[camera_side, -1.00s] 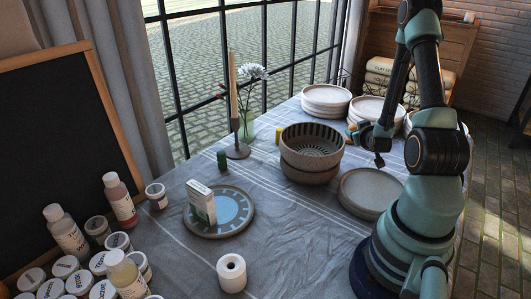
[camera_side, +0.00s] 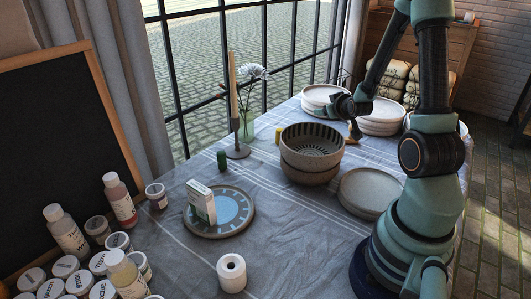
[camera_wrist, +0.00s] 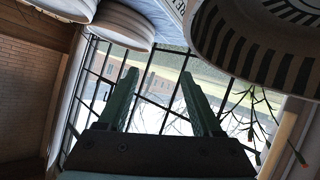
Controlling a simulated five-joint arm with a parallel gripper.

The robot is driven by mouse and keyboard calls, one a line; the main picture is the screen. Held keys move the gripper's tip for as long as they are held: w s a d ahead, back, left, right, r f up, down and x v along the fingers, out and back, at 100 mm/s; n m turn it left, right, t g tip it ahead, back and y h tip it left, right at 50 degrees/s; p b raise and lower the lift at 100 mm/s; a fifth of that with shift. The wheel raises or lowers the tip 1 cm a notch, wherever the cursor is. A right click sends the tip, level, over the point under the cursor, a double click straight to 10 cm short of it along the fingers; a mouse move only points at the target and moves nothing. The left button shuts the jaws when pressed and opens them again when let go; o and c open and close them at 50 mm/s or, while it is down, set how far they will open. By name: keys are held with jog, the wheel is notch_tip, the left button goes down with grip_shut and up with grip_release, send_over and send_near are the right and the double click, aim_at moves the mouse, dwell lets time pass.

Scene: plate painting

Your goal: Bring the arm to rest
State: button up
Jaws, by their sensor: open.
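My gripper (camera_side: 355,128) is at the far side of the table, raised near the stacked white plates and behind the striped bowls. In the wrist view my gripper (camera_wrist: 160,85) shows two green fingers spread apart with nothing between them. They point toward the window. My arm is bent, with the forearm reaching back and down to the wrist. In the side view the fingertips are small and partly hard to make out.
Striped bowls (camera_side: 312,165) are stacked mid-table, with a bare plate (camera_side: 370,190) to their right. White plates (camera_side: 322,98) stand at the back. A painted plate (camera_side: 240,222) carries a small box (camera_side: 201,203). A candlestick (camera_side: 238,150) stands left of the bowls. Paint jars (camera_side: 65,267) crowd the front left.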

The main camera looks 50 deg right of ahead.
jog(key=w+a+r+n+y, duration=0.1)
jog(key=w+a+r+y, duration=0.15)
jog(key=a, duration=0.35)
jog(key=w+a+r+n+y, duration=0.1)
jog(key=w+a+r, duration=0.15)
jog(key=a, duration=0.25)
jog(key=s+a+r+n+g+y, duration=0.1)
jog(key=s+a+r, duration=0.1)
jog(key=a, duration=0.5)
jog(key=s+a+r+n+g+y, duration=0.1)
jog(key=s+a, duration=0.3)
jog(key=a, duration=0.4)
jog(key=s+a+r+n+g+y, duration=0.1)
jog(key=s+a+r+y, duration=0.2)
jog(key=a, duration=0.4)
jog(key=shift+s+a+r+n, duration=0.2)
jog(key=shift+s+r+n, duration=0.2)
jog(key=shift+s, duration=0.2)
jog(key=shift+y, duration=0.25)
